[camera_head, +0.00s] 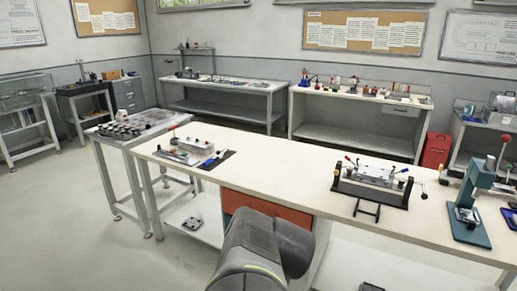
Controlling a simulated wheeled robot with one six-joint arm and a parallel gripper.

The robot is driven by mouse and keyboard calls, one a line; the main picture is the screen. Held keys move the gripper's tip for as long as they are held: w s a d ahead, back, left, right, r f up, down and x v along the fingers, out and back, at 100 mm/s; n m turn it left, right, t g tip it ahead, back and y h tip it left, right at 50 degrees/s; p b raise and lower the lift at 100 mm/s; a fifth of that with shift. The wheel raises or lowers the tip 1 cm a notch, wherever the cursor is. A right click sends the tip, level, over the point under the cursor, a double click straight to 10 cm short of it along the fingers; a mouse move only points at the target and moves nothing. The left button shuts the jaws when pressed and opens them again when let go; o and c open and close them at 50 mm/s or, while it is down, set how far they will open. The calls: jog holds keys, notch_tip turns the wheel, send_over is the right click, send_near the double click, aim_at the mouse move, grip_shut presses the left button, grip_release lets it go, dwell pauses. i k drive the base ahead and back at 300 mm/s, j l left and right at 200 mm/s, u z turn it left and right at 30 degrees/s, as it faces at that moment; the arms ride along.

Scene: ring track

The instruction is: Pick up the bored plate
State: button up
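Another grey metal block (196,146) lies among small parts at the bench's left end. I cannot tell which of these, if either, is the bored plate; any bores are too small to see. My grey arm rises at the bottom centre, in front of the bench. My gripper does not show.
A teal press (470,215) stands at the bench's right end. A side table (128,132) with several dark cylinders stands at left. A red cabinet (436,150) and more benches line the back wall. The bench's middle is clear, and open floor lies at left.

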aim_at(373, 173)
jog(key=i+l+z, duration=0.1)
jog(key=i+l, duration=0.3)
jog(key=i+l+z, duration=0.15)
jog(key=i+l, duration=0.2)
jog(key=i+l+z, duration=0.1)
jog(key=i+l, duration=0.2)
jog(key=i, duration=0.25)
jog(key=i+l+z, duration=0.15)
jog(key=i, duration=0.3)
jog(key=l, duration=0.1)
